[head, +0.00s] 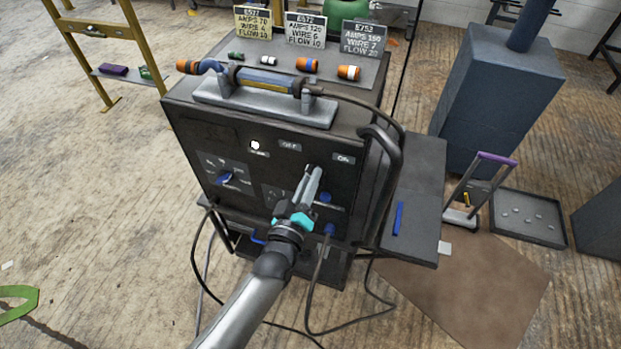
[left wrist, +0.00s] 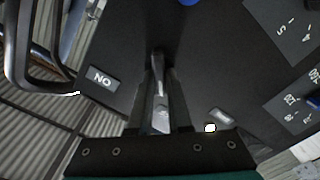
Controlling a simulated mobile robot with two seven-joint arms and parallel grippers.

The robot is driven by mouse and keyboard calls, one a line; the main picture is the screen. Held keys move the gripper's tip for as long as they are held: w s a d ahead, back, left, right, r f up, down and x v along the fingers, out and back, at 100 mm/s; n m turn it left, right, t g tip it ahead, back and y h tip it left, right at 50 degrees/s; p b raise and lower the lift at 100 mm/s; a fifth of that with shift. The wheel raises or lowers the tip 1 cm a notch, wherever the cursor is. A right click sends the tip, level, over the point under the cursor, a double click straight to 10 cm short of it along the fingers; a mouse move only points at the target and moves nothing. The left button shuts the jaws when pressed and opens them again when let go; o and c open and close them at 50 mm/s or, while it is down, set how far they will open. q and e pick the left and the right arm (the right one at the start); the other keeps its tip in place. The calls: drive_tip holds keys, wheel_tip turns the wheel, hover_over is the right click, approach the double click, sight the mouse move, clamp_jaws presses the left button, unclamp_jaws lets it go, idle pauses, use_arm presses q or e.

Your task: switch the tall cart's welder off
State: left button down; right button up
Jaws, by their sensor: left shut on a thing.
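The welder (head: 262,132) is a dark box on the tall cart. Its front panel has an OFF label (head: 290,146) on the left and an ON label (head: 343,159) on the right. A small white lamp (head: 255,146) is lit left of OFF. My left gripper (head: 311,178) is at the panel between and just below the labels. In the left wrist view its fingers are shut on a grey metal switch lever (left wrist: 160,95). The ON label (left wrist: 101,78) shows upside down there, with the lamp (left wrist: 210,128) on the other side. The fingers partly hide the lever. My right gripper is out of view.
A black cable (head: 392,150) loops down the welder's right side. A side shelf (head: 420,195) juts out right. Floor at the left is mostly clear.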

use_arm(q)
drive_tip(key=c, duration=0.8)
unclamp_jaws()
drive_tip(key=shift+c, duration=0.2)
drive_tip(key=p+v, duration=0.1)
drive_tip(key=v, duration=1.4)
drive_tip(key=shift+p, duration=0.4)
drive_tip(key=shift+s, duration=0.1)
